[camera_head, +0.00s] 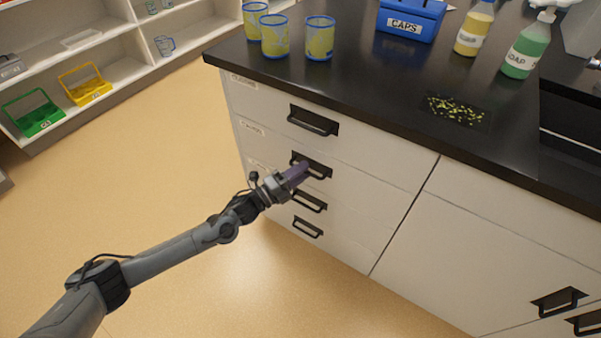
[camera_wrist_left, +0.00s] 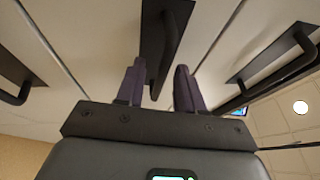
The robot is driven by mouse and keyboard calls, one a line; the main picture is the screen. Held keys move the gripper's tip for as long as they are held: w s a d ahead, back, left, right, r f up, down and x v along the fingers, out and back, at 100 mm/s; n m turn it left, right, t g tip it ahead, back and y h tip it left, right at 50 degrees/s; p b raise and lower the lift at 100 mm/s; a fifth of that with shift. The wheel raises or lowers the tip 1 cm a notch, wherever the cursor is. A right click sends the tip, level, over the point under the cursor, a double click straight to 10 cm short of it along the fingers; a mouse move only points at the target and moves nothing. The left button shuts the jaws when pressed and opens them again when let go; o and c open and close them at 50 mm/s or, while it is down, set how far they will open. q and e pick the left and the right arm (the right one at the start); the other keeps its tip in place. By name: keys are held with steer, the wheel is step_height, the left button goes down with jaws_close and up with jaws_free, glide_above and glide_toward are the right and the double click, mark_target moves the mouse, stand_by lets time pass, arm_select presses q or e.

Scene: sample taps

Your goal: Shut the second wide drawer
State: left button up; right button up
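The second wide drawer (camera_head: 365,180) is in the left stack of the white cabinet in the head view. Its front looks about flush with the drawers above and below. Its black handle (camera_head: 319,170) also shows in the wrist view (camera_wrist_left: 168,45). My left gripper (camera_head: 299,172) is at this handle, with its purple fingers pointing at the drawer front. In the wrist view the fingers of the left gripper (camera_wrist_left: 158,80) are apart, one on each side of the handle bar. Whether either finger touches the bar is unclear. My right gripper is not in view.
The black countertop (camera_head: 370,85) overhangs the drawers and holds yellow cups (camera_head: 275,38), a blue caps bin (camera_head: 410,20) and bottles (camera_head: 526,50). Other handles (camera_head: 314,121) sit above and below. Open floor (camera_head: 170,170) lies to the left, with shelves behind.

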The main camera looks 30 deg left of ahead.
arm_select(q)
steer(key=shift+s, duration=0.1)
steer(key=p+v, duration=0.4)
steer(key=v, duration=0.6)
steer(key=shift+s+a+p, duration=0.25)
steer(key=shift+s+p, duration=0.05)
